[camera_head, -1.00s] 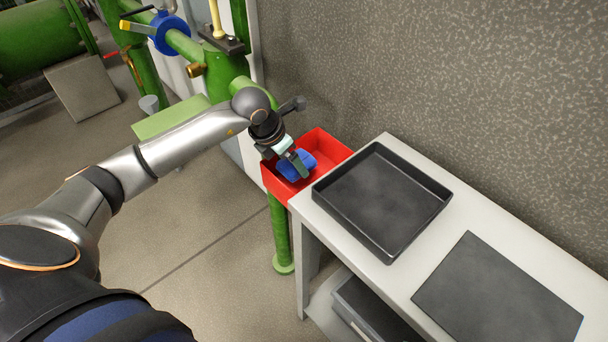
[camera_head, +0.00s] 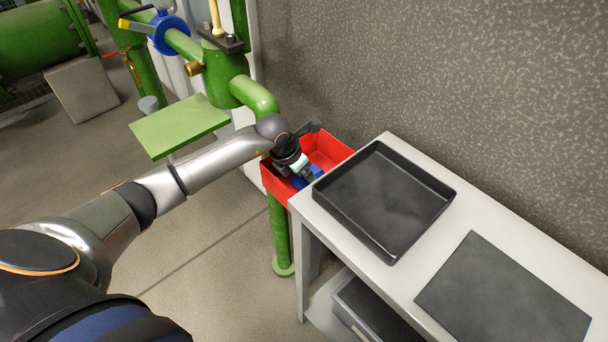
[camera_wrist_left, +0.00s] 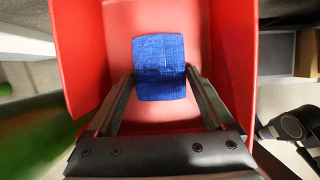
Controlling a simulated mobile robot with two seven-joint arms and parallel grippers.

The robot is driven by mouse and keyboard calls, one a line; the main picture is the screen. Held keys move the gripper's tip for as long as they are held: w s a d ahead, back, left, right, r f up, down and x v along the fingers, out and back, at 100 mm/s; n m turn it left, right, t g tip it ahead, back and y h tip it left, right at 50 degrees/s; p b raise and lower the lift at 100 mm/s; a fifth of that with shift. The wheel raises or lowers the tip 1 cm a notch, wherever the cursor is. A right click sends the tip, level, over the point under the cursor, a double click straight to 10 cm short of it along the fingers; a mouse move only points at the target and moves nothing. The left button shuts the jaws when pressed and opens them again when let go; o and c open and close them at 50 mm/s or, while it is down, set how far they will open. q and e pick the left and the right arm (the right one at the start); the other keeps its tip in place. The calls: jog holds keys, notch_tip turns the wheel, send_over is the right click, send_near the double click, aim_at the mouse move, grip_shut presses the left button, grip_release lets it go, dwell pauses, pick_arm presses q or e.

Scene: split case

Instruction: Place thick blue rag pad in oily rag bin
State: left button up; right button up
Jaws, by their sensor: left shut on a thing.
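The thick blue rag pad (camera_wrist_left: 160,68) is between the two fingers of my left gripper (camera_wrist_left: 160,82) in the left wrist view. The gripper is shut on it. The pad is inside the outline of the red oily rag bin (camera_wrist_left: 240,50), with the bin's walls around it. In the head view my left gripper (camera_head: 304,173) reaches down into the red bin (camera_head: 330,145), and only a small part of the pad (camera_head: 299,181) shows beneath it. I cannot tell whether the pad touches the bin's floor. My right gripper is not in view.
A white table (camera_head: 480,205) stands right of the bin, with an empty black tray (camera_head: 400,232) and a flat dark mat (camera_head: 505,295) on it. A dark box (camera_head: 375,315) is on the shelf below. Green pipes (camera_head: 225,75) and a green plate (camera_head: 178,125) are behind and left of the bin.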

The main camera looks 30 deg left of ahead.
pick_arm(q)
jog(key=o, duration=1.1)
jog(key=shift+c, duration=0.2)
jog(key=shift+s+a+r+p, duration=0.1)
jog(key=shift+r+p, duration=0.2)
jog(key=shift+r, duration=0.15)
jog(key=p+v, duration=0.1)
jog(key=v, duration=1)
jog(key=shift+p, duration=0.35)
jog(key=shift+s+r, duration=0.1)
